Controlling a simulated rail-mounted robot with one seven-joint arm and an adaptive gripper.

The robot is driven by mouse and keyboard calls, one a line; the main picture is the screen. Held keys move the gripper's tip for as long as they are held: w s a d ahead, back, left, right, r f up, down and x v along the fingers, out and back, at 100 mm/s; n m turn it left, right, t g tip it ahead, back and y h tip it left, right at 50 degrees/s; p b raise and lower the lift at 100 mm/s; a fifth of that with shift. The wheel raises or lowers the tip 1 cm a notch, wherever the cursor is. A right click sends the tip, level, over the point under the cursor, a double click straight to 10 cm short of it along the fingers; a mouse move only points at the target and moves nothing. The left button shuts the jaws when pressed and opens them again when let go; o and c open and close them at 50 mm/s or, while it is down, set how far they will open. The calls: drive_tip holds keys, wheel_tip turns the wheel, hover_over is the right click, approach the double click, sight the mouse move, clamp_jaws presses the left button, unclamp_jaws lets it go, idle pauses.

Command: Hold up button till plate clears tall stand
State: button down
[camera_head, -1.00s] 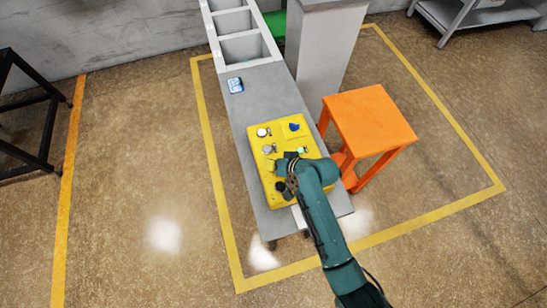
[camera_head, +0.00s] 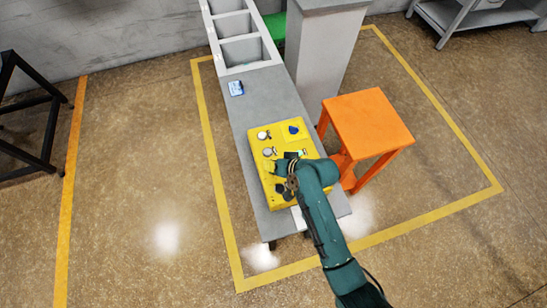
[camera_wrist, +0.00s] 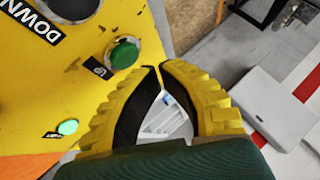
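The yellow button box (camera_head: 262,150) lies on the grey bench. In the wrist view its panel (camera_wrist: 110,105) carries a green button (camera_wrist: 124,53) beside an "UP" label (camera_wrist: 97,67). A black button (camera_wrist: 72,6) by the word "DOWN" is cut off at the top. My gripper (camera_wrist: 159,67) has its two yellow-and-black fingers brought together at the tips, with nothing seen between them. The tips are close beside the green button; contact cannot be told. In the head view my wrist hides part of the box. A tall grey stand (camera_head: 325,50) rises behind it. I cannot identify a plate.
The grey bench (camera_head: 262,105) holds a small blue-and-white device (camera_head: 236,88) and open bins (camera_head: 240,52) at its far end. An orange stool (camera_head: 367,122) stands right of it. A black frame (camera_head: 40,130) is far left. Floor between is clear.

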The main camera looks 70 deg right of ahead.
drive_tip(key=shift+r+p, duration=2.05)
drive_tip(key=shift+r, duration=0.35)
drive_tip(key=shift+f, duration=0.1)
